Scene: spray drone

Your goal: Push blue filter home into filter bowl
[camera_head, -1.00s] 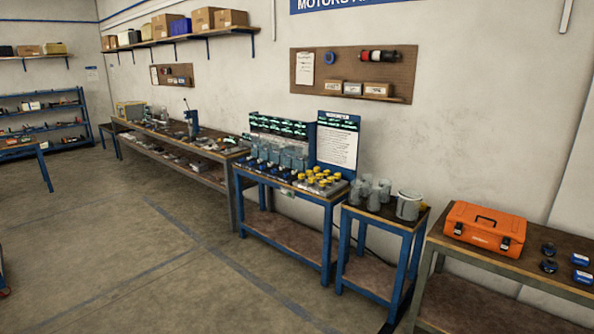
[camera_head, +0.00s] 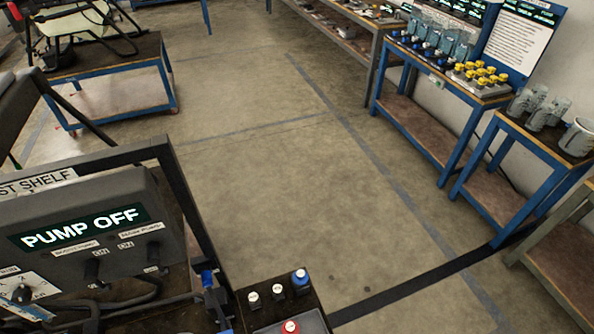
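I cannot make out a filter bowl for certain in this view. A small blue part with a pale top (camera_head: 300,279) stands at the right end of a row on a dark stand at the bottom; I cannot tell whether it is the blue filter. Another blue part (camera_head: 207,280) is just left of that stand, partly cut off and unclear. Neither of my grippers shows, so I cannot see what they hold or where they are.
A dark shelf unit with a "PUMP OFF" panel (camera_head: 85,228) fills the lower left. A blue-framed cart (camera_head: 110,90) carries drone-like equipment at upper left. Blue tables with yellow-capped parts (camera_head: 482,73) and grey cups (camera_head: 548,114) line the right. The middle floor (camera_head: 270,190) is clear.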

